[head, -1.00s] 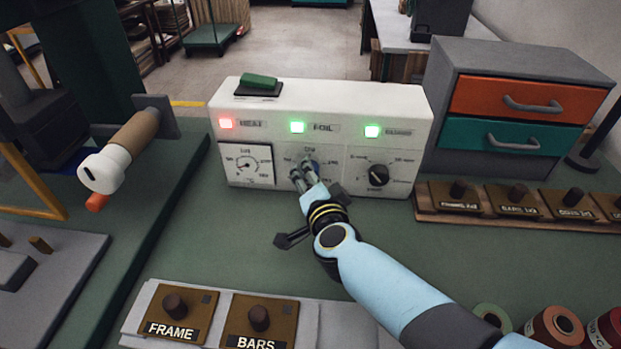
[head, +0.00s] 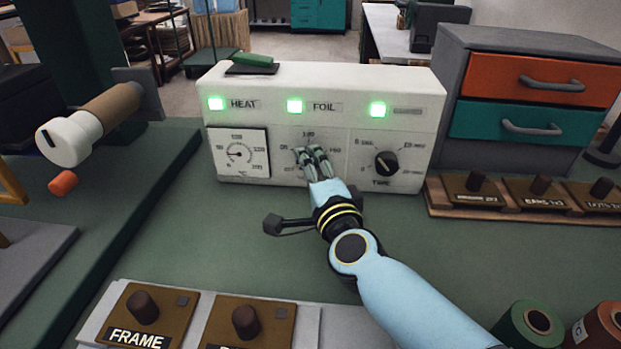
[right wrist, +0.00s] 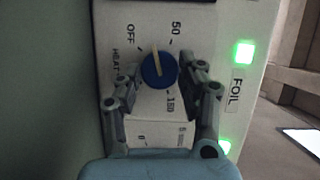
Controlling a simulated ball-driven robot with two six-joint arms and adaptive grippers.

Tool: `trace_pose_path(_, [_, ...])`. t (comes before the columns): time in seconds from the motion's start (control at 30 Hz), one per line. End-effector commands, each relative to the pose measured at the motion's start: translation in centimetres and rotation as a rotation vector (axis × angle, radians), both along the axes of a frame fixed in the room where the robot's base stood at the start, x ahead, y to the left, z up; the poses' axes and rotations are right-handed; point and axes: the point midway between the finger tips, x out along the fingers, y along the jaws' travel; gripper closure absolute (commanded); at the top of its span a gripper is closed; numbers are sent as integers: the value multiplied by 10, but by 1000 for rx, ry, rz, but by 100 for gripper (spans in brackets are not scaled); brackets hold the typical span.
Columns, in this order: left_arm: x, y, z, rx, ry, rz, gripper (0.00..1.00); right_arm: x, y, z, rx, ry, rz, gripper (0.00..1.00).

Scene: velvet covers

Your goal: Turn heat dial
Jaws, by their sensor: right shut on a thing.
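The white control box (head: 330,85) stands on the green bench. Its heat dial (right wrist: 158,72) is a blue knob with a cream pointer; in the right wrist view the pointer's end lies between OFF and 50. In the head view my right gripper (head: 313,156) covers the dial. The right wrist view shows its fingers (right wrist: 160,80) on both sides of the knob, shut on it. My left gripper is not in view.
The black time dial (head: 386,164) is just right of my gripper on the same panel. A grey drawer cabinet (head: 450,90) stands close on the right. Wooden stamp blocks (head: 541,192) line the right side. A white-ended roller handle (head: 68,141) is at left.

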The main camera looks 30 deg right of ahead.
Motion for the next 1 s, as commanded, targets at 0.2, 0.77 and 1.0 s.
trace_pose_path(0.2, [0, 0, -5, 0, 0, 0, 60, -1, 0, -2, 21, -12, 1, 93])
trace_pose_path(0.77, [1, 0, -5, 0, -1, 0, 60, 0, 0, -1, 21, -13, 0, 37])
trace_pose_path(1.0, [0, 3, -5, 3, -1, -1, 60, -4, 1, -1, 21, -13, 0, 37])
